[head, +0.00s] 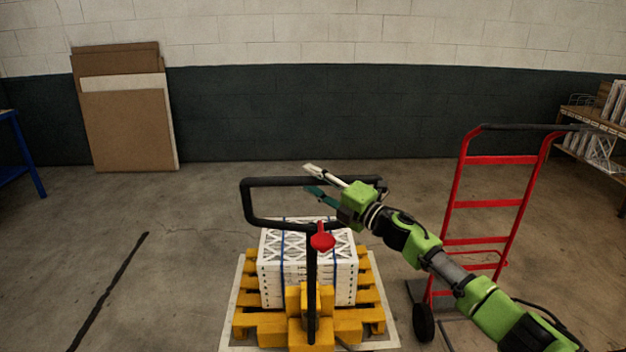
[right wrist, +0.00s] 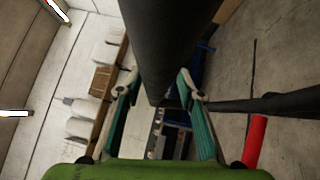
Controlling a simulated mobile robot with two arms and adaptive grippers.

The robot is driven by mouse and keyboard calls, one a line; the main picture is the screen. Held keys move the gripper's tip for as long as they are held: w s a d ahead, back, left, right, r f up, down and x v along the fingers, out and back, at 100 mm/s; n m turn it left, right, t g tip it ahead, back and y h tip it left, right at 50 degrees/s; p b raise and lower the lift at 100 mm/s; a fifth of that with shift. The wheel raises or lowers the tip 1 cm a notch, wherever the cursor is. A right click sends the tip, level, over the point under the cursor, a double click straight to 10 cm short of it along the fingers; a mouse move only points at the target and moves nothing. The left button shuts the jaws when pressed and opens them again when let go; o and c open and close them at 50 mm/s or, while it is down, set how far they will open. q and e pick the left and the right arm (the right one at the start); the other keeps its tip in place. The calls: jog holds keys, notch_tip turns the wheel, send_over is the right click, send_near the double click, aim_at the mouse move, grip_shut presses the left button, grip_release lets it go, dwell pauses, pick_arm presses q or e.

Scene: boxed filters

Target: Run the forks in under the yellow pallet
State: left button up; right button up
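The yellow pallet (head: 245,321) bears a stack of white boxed filters (head: 308,265) held by blue straps. A pallet jack with a yellow body (head: 311,334) stands at its near side. Its black loop handle (head: 247,203) rises in front of the load, with a red lever (head: 322,241) below the loop. The forks are hidden, so I cannot tell how far they reach under the pallet. My right gripper (head: 313,181) is open at the handle's top bar. In the right wrist view its fingers (right wrist: 161,92) lie apart on either side of the black bar (right wrist: 160,40). My left gripper is out of view.
A red hand truck (head: 483,203) stands close on the right, beside my right arm. Brown boards (head: 125,125) lean on the back wall. A shelf (head: 600,125) is at far right, a blue frame (head: 25,150) at far left. The floor left of the pallet is clear.

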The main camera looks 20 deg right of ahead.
jog(key=v, duration=1.2)
jog(key=shift+r, duration=0.2)
jog(key=s+d+f+m+g+h, duration=0.1)
jog(key=s+d+f+m+h, duration=0.2)
jog(key=f, duration=1)
jog(key=s+d+f+m+g+h, duration=0.1)
jog(key=d+f+m+h, duration=0.15)
jog(key=f+m, duration=0.65)
jog(key=s+d+f+m+g+h, duration=0.1)
jog(key=s+d+f+h, duration=0.15)
jog(key=f, duration=1.35)
jog(key=s+a+f+m+g+h, duration=0.25)
jog(key=s+f+m+g, duration=0.25)
jog(key=s+f, duration=1.25)
jog(key=s+a+f+m+g, duration=0.1)
jog(key=s+a+f, duration=0.3)
jog(key=s, duration=0.7)
jog(key=s+a+f+m+g, duration=0.2)
jog(key=s+a+f+g, duration=0.2)
jog(key=s+f, duration=0.3)
jog(key=s+a+f+m+g, duration=0.2)
jog(key=s+f, duration=0.4)
jog(key=s, duration=1.1)
jog(key=a+g+y, duration=0.1)
jog(key=a, duration=0.1)
jog(key=shift+s+a+f, duration=0.15)
jog(key=shift+a, duration=0.15)
